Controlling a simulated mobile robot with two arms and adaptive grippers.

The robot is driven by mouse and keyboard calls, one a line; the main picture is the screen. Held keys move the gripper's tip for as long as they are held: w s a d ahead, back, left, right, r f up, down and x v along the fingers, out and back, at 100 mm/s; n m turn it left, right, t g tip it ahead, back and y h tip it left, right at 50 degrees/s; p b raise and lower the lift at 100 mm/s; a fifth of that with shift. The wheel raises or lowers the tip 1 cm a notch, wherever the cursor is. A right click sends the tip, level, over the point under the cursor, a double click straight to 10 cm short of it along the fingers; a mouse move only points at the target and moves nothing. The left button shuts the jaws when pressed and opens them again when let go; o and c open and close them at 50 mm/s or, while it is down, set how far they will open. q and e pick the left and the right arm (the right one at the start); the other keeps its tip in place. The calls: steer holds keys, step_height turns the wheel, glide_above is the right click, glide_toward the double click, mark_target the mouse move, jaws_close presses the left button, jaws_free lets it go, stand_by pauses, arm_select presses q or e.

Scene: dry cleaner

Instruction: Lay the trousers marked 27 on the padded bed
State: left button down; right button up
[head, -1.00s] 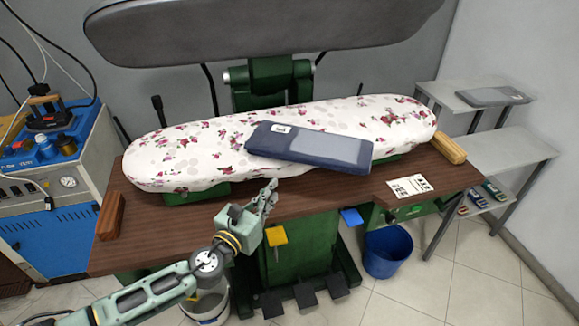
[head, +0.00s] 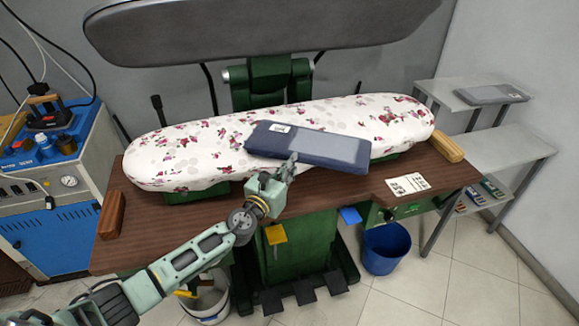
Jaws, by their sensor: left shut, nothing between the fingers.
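Folded blue trousers (head: 315,149) with a small white tag (head: 280,128) lie on the flowered padded bed (head: 195,148). They lie at a slight slant across its middle, with the front edge near the bed's front side. The tag's number is too small to read. My left gripper (head: 291,165) is shut and empty. Its fingertips are at the front edge of the trousers, left of their middle; I cannot tell whether they touch. My right gripper is not in view.
A grey folded garment (head: 490,94) lies on the upper shelf at right. The grey press head (head: 250,35) hangs above the bed. A printed card (head: 407,184) lies on the brown table (head: 330,195). A blue bin (head: 386,248) stands below. Wooden blocks sit at both table ends.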

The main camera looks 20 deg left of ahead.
mark_target(299, 152)
arm_select(q)
steer(key=shift+w, duration=0.1)
steer(key=w+b, duration=0.1)
steer(key=w, duration=0.1)
steer(key=w+d+b, duration=0.1)
steer(key=w, duration=0.2)
steer(key=shift+w+f, duration=0.1)
steer(key=shift+w, duration=0.05)
steer(key=shift+w+d, duration=0.1)
steer(key=shift+w, duration=0.25)
steer(key=shift+s, duration=0.1)
